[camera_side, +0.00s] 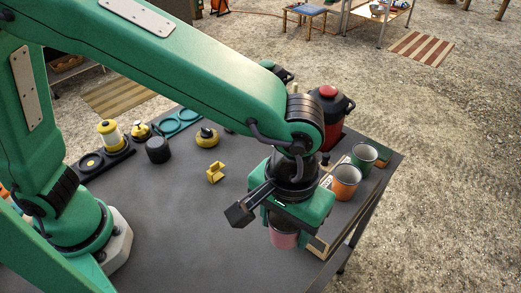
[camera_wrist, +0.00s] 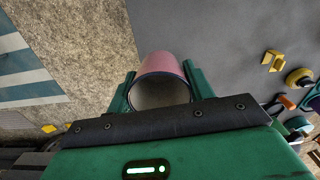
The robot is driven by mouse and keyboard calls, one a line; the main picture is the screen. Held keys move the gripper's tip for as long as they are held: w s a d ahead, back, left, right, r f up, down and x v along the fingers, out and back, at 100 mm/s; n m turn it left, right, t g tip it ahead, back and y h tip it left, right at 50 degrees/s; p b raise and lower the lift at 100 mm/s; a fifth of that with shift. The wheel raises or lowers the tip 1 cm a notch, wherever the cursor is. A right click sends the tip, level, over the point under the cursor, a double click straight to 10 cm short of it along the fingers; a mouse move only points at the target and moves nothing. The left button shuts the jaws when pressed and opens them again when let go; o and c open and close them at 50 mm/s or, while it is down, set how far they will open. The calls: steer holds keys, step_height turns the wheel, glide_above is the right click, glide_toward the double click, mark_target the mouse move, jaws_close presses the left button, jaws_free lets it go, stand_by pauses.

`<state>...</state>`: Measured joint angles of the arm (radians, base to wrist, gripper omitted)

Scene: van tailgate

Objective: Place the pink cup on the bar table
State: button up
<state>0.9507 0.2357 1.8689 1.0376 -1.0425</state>
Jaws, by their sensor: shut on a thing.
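The pink cup (camera_side: 284,240) hangs under my gripper (camera_side: 285,229), near the front right edge of a dark grey tabletop (camera_side: 190,225). My gripper covers its upper part. In the wrist view, the pink cup (camera_wrist: 163,63) sits between the two green fingers of my gripper (camera_wrist: 160,88), which are shut on it. Its pale inside faces the camera. I cannot tell whether its base touches the surface below. I cannot tell which table is the bar table; a small blue-topped table (camera_side: 307,10) stands far off on the gravel.
An orange cup (camera_side: 346,182) and a green cup (camera_side: 364,158) stand near the right edge, with a red pot (camera_side: 329,108) behind. The tabletop's left front is clear.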

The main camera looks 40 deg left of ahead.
steer(key=s+a+f+n, duration=0.3)
steer(key=a+f, duration=0.4)
steer(key=a, duration=0.1)
steer(key=shift+a+f, duration=0.15)
steer(key=shift+a, duration=0.25)
glide_above(239, 257)
steer(key=shift+f, duration=2.25)
steer(key=shift+f, duration=1.75)
steer(key=shift+f, duration=0.1)
steer(key=o, duration=1)
